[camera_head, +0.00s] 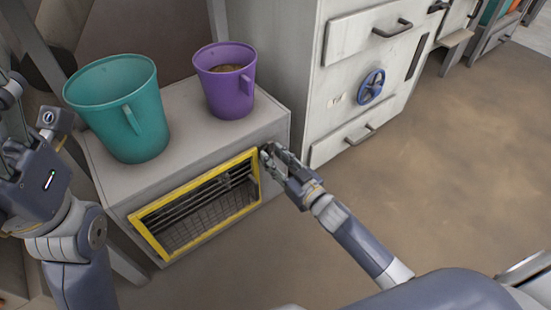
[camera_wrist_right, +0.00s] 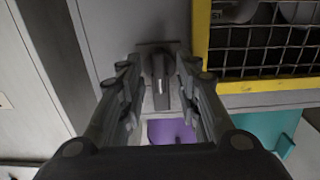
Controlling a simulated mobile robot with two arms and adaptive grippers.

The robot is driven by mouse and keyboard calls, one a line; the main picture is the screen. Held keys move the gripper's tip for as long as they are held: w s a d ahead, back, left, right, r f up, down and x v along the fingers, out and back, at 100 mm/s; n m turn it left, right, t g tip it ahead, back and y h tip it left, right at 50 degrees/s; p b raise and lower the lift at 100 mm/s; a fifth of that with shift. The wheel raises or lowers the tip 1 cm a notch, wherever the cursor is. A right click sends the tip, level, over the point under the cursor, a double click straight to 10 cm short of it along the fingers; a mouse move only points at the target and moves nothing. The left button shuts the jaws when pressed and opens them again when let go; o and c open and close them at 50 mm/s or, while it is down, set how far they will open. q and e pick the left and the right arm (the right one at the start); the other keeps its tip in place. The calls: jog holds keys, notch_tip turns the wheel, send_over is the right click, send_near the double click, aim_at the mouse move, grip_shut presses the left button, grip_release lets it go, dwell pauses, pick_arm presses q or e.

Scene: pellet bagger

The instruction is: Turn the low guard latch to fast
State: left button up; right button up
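The low guard latch (camera_wrist_right: 160,78) is a dark grey lever on a plate beside the yellow-framed mesh guard (camera_head: 145,232). In the right wrist view the lever stands between my right gripper's (camera_wrist_right: 158,88) two fingers, with a gap on each side. The guard's yellow edge also shows in that view (camera_wrist_right: 202,50). In the head view my right gripper (camera_head: 270,155) is at the guard's upper right corner and hides most of the latch. My left gripper (camera_head: 10,90) is at the left edge, partly cut off; its fingers are unclear.
A teal bucket (camera_head: 120,110) and a purple bucket (camera_head: 228,85) stand on the grey housing (camera_head: 185,105) above the guard. A cabinet with drawers and a blue handwheel (camera_head: 371,86) stands to the right. The brown floor (camera_head: 440,170) at the right is clear.

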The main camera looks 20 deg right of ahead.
grip_shut()
